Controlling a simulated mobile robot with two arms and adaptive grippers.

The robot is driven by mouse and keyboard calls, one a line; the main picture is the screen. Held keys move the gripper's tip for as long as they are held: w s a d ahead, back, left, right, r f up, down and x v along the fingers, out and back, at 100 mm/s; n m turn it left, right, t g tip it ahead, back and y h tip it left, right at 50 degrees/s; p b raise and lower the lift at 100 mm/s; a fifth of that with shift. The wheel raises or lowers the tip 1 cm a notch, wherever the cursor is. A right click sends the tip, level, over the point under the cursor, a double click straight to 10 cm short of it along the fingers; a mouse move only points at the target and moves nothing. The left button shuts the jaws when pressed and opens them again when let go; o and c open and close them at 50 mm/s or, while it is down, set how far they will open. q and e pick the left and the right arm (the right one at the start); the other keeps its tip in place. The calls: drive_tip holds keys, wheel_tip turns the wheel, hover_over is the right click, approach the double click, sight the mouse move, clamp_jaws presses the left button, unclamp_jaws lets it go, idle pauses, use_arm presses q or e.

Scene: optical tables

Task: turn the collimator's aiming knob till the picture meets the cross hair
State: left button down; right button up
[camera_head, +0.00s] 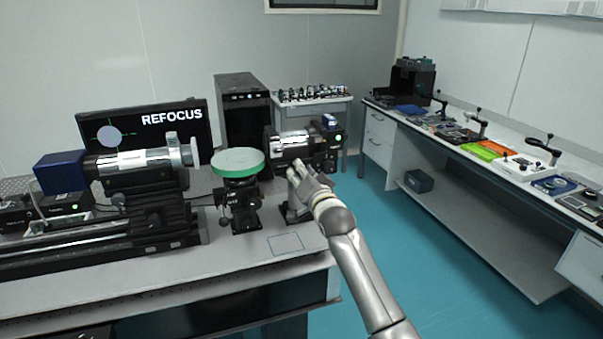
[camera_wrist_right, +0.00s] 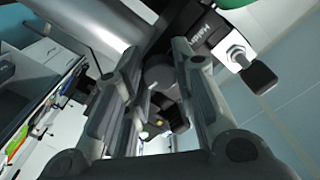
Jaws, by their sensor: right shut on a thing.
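The collimator (camera_head: 292,139), a dark and silver barrel, stands at the right end of the near bench. My right gripper (camera_head: 294,172) is at its near lower side. In the right wrist view, my right gripper's two fingers (camera_wrist_right: 158,62) close on a grey round knob (camera_wrist_right: 160,75) under the collimator body; the fingers hide part of it. The disc covers part of the cross; I cannot tell the exact offset. My left gripper is not in view.
A green-topped round stage (camera_head: 238,161) stands left of my right gripper. A second barrel instrument (camera_head: 140,162) with a blue box is farther left. A side bench (camera_head: 450,180) with tools runs along the right wall. The blue floor (camera_head: 430,270) between is clear.

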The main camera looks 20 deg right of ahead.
drive_tip(key=shift+m+p, duration=0.35)
drive_tip(key=shift+m, duration=0.75)
drive_tip(key=o, duration=1)
drive_tip(key=shift+o, duration=0.2)
drive_tip(key=shift+s, duration=0.1)
drive_tip(key=s, duration=1.1)
drive_tip(key=shift+s+d, duration=0.2)
drive_tip(key=shift+s, duration=0.2)
